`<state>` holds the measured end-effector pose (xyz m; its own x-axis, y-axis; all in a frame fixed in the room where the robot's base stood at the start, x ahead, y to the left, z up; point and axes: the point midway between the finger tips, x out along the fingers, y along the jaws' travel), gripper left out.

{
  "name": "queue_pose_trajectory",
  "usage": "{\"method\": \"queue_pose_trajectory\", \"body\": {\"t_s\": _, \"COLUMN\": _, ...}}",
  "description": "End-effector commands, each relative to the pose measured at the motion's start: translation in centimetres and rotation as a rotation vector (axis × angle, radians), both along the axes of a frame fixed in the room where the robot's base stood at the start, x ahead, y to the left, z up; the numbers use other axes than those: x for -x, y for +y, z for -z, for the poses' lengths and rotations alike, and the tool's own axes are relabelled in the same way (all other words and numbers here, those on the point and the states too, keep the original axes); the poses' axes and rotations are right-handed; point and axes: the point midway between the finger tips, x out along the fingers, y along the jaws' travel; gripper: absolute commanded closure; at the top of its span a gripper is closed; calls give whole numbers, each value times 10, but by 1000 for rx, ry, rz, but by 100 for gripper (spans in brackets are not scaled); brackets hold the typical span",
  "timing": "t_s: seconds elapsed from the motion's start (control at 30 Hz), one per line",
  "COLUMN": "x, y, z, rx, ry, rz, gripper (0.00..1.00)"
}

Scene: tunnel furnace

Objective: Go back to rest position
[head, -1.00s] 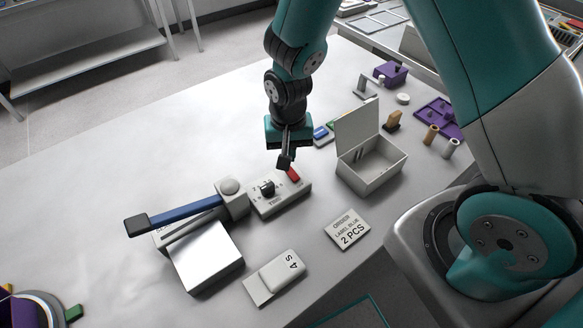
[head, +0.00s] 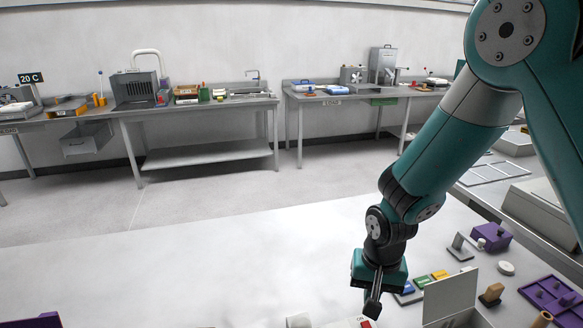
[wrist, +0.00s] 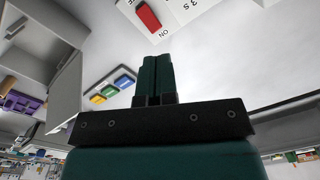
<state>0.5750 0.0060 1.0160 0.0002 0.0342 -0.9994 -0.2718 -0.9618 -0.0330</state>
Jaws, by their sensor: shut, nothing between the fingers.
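My gripper (head: 373,306) is at the lower middle right of the head view, pointing down over the white table (head: 150,270). Its fingers (wrist: 154,78) are together and empty in the wrist view. They are close to the red switch (wrist: 148,17) marked ON on a light grey control box (wrist: 172,12). In the head view only the top edge of that switch (head: 367,322) shows at the bottom of the picture. I cannot tell whether the fingers touch the switch.
An open-lidded box (head: 450,296) stands right of my gripper. Blue, green and yellow blocks (head: 421,282) lie behind it. A purple tray (head: 552,298) and small parts are further right. The table's left part is largely clear. Benches with equipment (head: 200,98) line the back wall.

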Motion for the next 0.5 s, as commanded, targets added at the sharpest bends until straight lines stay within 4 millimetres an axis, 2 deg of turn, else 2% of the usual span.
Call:
{"method": "queue_pose_trajectory", "body": {"t_s": 0.07, "x": 7, "y": 8, "z": -31, "rx": -47, "ry": -18, "rz": -68, "gripper": 100}}
{"method": "queue_pose_trajectory", "body": {"t_s": 0.17, "x": 29, "y": 20, "z": -77, "rx": -118, "ry": -38, "rz": -204, "gripper": 100}}
{"method": "queue_pose_trajectory", "body": {"t_s": 0.3, "x": 75, "y": 33, "z": -136, "rx": -210, "ry": -79, "rz": -434, "gripper": 100}}
{"method": "queue_pose_trajectory", "body": {"t_s": 0.4, "x": 110, "y": 37, "z": -166, "rx": -257, "ry": -115, "rz": -594, "gripper": 100}}
{"method": "queue_pose_trajectory", "body": {"t_s": 0.5, "x": 141, "y": 39, "z": -185, "rx": -285, "ry": -144, "rz": -728, "gripper": 100}}
